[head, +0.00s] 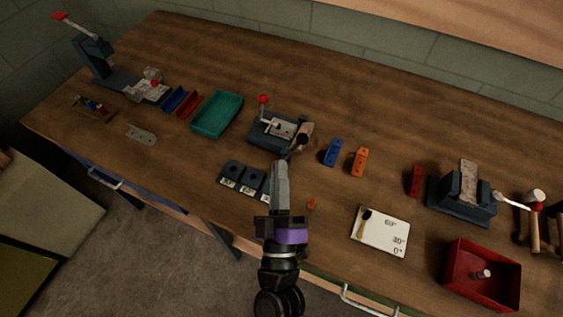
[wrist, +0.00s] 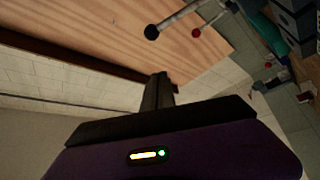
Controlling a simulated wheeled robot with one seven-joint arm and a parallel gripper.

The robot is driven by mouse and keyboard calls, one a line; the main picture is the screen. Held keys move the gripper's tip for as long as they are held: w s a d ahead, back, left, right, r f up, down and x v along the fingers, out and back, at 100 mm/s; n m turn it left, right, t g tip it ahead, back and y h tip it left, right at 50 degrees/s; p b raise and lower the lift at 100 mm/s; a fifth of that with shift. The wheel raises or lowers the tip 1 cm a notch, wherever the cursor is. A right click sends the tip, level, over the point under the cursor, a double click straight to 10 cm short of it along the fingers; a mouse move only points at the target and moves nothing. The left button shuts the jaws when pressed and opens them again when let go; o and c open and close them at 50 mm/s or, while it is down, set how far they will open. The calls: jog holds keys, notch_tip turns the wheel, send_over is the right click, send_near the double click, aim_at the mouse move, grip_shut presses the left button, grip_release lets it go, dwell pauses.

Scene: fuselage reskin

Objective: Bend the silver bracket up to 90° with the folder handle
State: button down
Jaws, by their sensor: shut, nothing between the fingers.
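The folder (head: 262,138) is a blue-grey bench tool near the middle of the bench, with a red-knobbed lever (head: 263,99). A silver piece (head: 281,127), apparently the bracket, lies in it; its bend angle is too small to tell. The folder handle (head: 302,139) has a dark knob at the folder's right front. In the wrist view a rod with a black knob (wrist: 152,32) and a red knob (wrist: 196,33) show beyond my fingers. My gripper (head: 281,164) is shut and empty, just in front of the folder, apparently apart from the handle.
Dark blocks (head: 243,179) sit left of my gripper. Blue (head: 332,152) and orange (head: 359,161) blocks stand right of the folder. A white angle card (head: 381,233), a red bin (head: 481,276) and a vise (head: 462,195) are further right. A teal tray (head: 216,114) is left.

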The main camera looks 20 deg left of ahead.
jog(key=x, duration=0.8)
jog(key=shift+w+d+f, duration=0.25)
jog(key=shift+d+f, duration=0.4)
jog(key=shift+d, duration=0.05)
jog(key=shift+w+d+f, duration=0.25)
jog(key=shift+d+f, duration=0.45)
